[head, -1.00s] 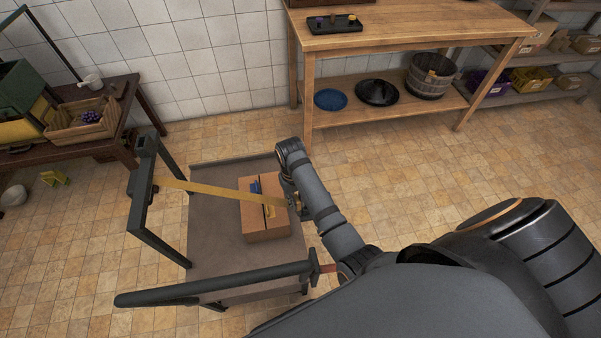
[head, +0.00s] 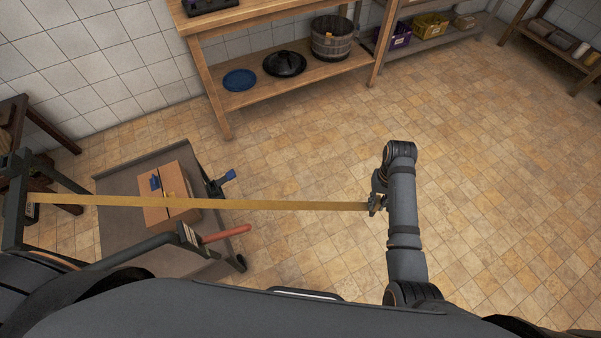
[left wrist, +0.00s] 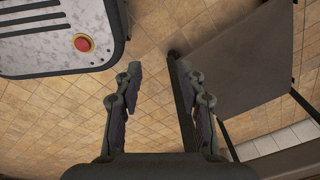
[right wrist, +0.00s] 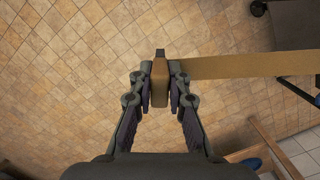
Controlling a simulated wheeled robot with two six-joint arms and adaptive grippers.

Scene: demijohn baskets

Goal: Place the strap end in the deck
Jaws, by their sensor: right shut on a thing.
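The yellow strap (head: 275,205) runs taut from a dark upright frame (head: 17,215) on the cart, over a cardboard box (head: 172,190), to my right gripper (head: 375,204). In the right wrist view, my right gripper (right wrist: 161,80) is shut on the strap end (right wrist: 160,84), a thick yellow-brown tab, and the band (right wrist: 250,67) leaves to the right. The gripper is over open floor, right of the cart. The grey cart deck (head: 125,185) lies under the box. My left gripper (left wrist: 157,85) is open and empty in the left wrist view; the head view does not show it.
A blue-handled fitting (head: 225,180) is at the deck's right edge, and a red handle (head: 226,233) sticks out nearer me. A wooden table (head: 260,20) with a lower shelf stands behind. The floor (head: 480,190) on the right is clear.

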